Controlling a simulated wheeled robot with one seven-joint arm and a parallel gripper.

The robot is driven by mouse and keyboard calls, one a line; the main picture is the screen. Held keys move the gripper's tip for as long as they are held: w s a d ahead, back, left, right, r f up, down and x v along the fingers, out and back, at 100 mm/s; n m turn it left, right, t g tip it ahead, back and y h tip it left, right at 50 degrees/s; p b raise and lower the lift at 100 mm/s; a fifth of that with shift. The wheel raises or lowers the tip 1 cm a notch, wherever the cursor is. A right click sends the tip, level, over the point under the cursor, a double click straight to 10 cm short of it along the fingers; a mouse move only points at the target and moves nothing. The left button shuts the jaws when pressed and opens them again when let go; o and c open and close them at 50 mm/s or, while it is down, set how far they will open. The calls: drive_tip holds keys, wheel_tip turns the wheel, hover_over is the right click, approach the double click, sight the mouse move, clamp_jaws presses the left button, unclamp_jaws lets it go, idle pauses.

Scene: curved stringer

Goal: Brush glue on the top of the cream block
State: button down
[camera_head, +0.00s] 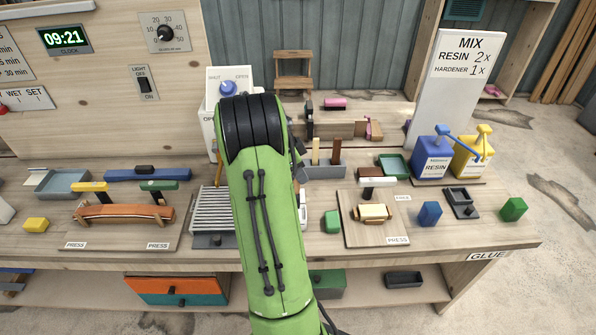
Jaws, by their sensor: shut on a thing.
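My green arm rises through the middle of the picture, and its black wrist joint hides my gripper and whatever it holds. I cannot make out a cream block for certain. A pale yellowish piece (373,213) sits on the right press board (375,236), below a white bar (378,182). Two upright sticks, one pale (315,151) and one brown (336,151), stand in a grey holder (325,172) just right of my arm; their lower ends are hidden. No glue is clearly visible.
A blue resin container (432,160) and a yellow container (471,157) stand at the right, beside a dark two-part tray (460,202). A ribbed grey rack (213,212) lies left of my arm. A curved orange-brown piece (124,212) is on the left press board.

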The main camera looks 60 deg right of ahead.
sight(298, 196)
drive_tip(key=shift+f+b, duration=3.95)
drive_tip(key=shift+f, duration=0.65)
drive_tip(key=shift+f+b, duration=0.5)
drive_tip(key=shift+r, duration=0.1)
wheel_tip(298, 196, up, 11)
drive_tip(key=p, duration=0.8)
